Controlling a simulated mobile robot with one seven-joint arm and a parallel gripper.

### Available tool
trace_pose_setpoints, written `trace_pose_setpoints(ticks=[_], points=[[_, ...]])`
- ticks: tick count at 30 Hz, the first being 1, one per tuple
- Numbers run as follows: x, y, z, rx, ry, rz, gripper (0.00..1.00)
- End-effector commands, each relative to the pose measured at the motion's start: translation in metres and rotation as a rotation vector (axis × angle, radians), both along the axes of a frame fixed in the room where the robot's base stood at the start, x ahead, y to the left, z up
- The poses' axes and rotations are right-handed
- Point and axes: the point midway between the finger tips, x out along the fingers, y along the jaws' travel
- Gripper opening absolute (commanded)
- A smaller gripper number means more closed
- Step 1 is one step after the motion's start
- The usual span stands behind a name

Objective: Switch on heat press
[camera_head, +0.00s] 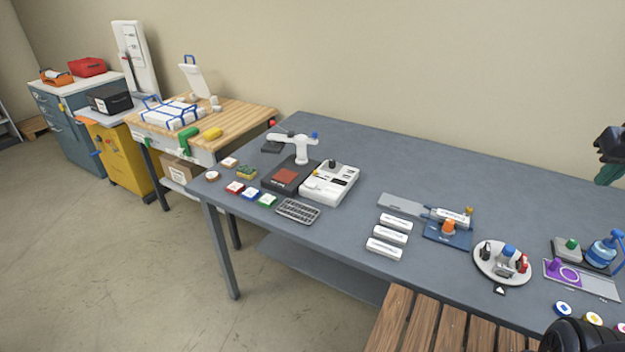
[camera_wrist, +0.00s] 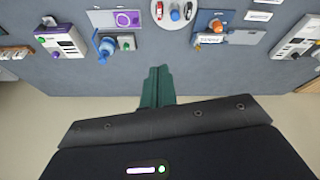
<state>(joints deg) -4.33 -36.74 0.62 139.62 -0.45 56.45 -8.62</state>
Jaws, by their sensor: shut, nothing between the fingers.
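The likely heat press (camera_head: 288,175) is on the grey table, left of centre in the head view. It has a dark base with a reddish square plate and a white T-shaped arm above it. A white control box (camera_head: 330,186) with a dark knob stands against its right side. Its switch is too small to tell on or off. My gripper (camera_head: 607,176) is at the right edge of the head view, far from the press. In the wrist view my green fingers (camera_wrist: 157,85) are together and empty, in front of the table edge.
White blocks (camera_head: 389,229), a blue plate with an orange knob (camera_head: 448,227), a round white tray (camera_head: 487,262) and a blue bottle (camera_head: 603,248) stand along the table. A slatted wooden surface (camera_head: 415,325) is in front. A white machine (camera_wrist: 62,40) shows left in the wrist view.

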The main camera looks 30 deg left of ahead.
Motion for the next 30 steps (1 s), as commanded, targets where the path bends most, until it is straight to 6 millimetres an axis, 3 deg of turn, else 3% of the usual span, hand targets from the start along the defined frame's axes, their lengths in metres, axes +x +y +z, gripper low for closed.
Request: trace_pose_setpoints(ticks=[17,30], points=[[0.104,0.093,0.038,-0.162,0.082,0.576,0.0],[0.168,0.195,0.041,-0.269,0.13,1.018,0.0]])
